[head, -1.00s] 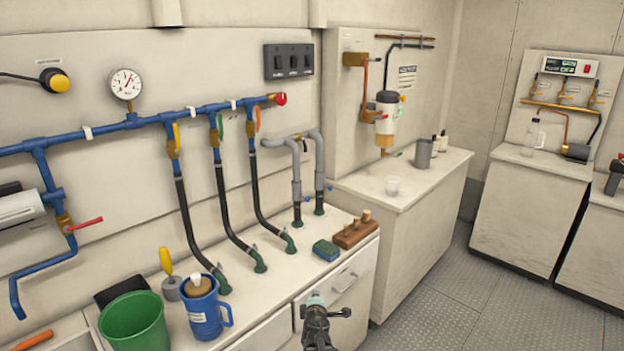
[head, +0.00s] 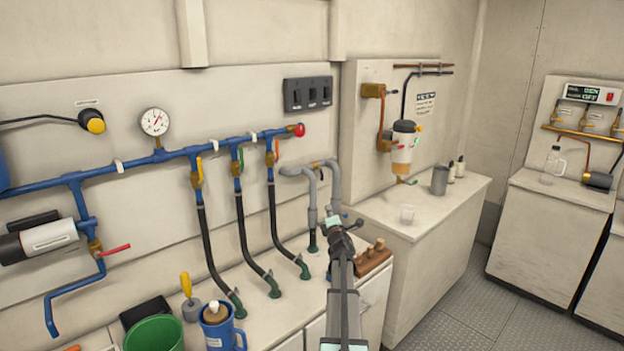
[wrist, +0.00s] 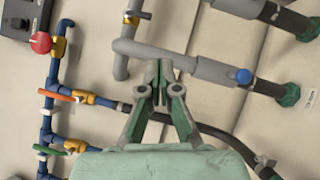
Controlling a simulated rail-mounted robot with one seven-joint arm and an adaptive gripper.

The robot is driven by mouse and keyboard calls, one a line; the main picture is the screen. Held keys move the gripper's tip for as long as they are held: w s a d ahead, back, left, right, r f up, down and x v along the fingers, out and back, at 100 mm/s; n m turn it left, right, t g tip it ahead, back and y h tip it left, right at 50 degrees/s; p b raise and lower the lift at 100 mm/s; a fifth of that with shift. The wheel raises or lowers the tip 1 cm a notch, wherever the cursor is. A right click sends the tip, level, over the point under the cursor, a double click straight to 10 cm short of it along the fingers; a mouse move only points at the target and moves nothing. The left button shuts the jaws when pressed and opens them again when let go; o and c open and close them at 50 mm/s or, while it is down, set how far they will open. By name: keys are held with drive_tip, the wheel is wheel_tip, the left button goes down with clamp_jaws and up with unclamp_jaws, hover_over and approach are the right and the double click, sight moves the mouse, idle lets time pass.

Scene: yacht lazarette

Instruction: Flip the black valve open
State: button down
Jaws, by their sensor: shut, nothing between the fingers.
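The black valve (wrist: 138,14) shows in the wrist view as a short dark handle on a brass body, set in a grey pipe near the top edge. Its handle appears to lie across the pipe. In the head view its small brass body (head: 317,165) sits near the top bends of the grey pipes; the handle is too small to read there. My gripper (wrist: 158,70) is shut and empty. In the wrist view its fingertips overlap the lower grey pipe, below and right of the valve; I cannot tell whether they touch. In the head view my gripper (head: 335,222) is in front of the grey pipes' lower ends.
Blue pipework (head: 130,148) with yellow, green and orange handles runs left of the grey pipes. Black hoses (head: 245,235) drop to the counter. A wooden block (head: 372,260) stands beside my arm. A blue jug (head: 222,335) and a green bucket (head: 155,335) stand front left.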

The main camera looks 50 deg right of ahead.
drive_tip(key=shift+w+d+r, duration=0.15)
drive_tip(key=shift+d+r, duration=0.2)
drive_tip(key=shift+r, duration=0.2)
drive_tip(key=shift+w+d+r, duration=0.15)
drive_tip(key=shift+d+r, duration=0.15)
drive_tip(key=shift+r, duration=0.25)
drive_tip(key=p, duration=0.5)
approach(322, 179)
drive_tip(key=x, duration=0.5)
drive_tip(key=shift+w+d+f, duration=0.1)
drive_tip(key=shift+d, duration=0.1)
drive_tip(key=shift+p+x, duration=0.5)
drive_tip(key=shift+x, duration=0.4)
drive_tip(key=shift+d+f+b, duration=0.1)
drive_tip(key=shift+f+b, duration=0.2)
drive_tip(key=shift+b, duration=0.4)
